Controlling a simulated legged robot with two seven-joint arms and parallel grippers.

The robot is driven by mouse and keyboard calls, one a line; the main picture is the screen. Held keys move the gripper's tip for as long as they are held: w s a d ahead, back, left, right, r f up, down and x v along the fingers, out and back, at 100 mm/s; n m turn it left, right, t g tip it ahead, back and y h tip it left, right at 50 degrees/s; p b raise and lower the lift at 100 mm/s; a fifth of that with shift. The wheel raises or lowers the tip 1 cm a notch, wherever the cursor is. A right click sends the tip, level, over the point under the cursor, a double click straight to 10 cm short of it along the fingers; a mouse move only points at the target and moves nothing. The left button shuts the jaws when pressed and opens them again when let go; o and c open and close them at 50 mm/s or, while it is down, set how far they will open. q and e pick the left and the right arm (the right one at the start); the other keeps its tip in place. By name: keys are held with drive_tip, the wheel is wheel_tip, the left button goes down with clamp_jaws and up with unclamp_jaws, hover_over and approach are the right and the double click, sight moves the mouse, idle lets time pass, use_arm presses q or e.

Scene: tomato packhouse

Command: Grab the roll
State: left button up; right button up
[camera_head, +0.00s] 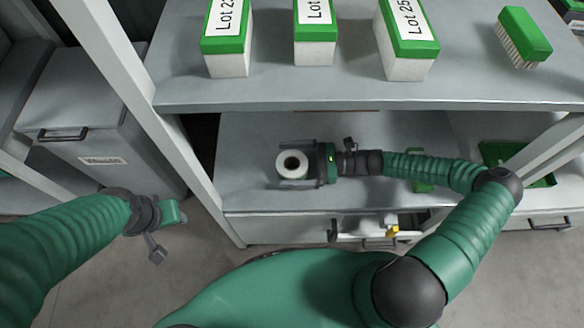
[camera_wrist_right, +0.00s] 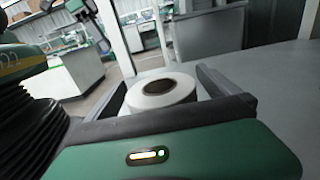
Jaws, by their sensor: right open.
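The white roll (camera_head: 292,164) with a dark core stands on the grey lower shelf (camera_head: 250,195), its round end facing up. My right gripper (camera_head: 295,164) reaches in from the right, and its two fingers lie on either side of the roll. In the right wrist view the roll (camera_wrist_right: 161,93) sits between the two dark fingers (camera_wrist_right: 165,95), with a visible gap at the right finger. The right gripper is open. My left gripper (camera_head: 178,212) hangs over the floor at the left, away from the shelf; its fingers are too unclear to judge.
Labelled white and green boxes (camera_head: 225,45) and a green brush (camera_head: 524,38) stand on the upper shelf. A white post (camera_head: 150,110) rises left of the roll. A green tray (camera_head: 540,180) lies at the right. An open drawer (camera_head: 350,228) is below.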

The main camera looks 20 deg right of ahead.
drive_tip(key=shift+x, duration=1.15)
drive_tip(key=c, duration=1.4)
drive_tip(key=shift+c, duration=0.7)
drive_tip(key=shift+r, duration=0.15)
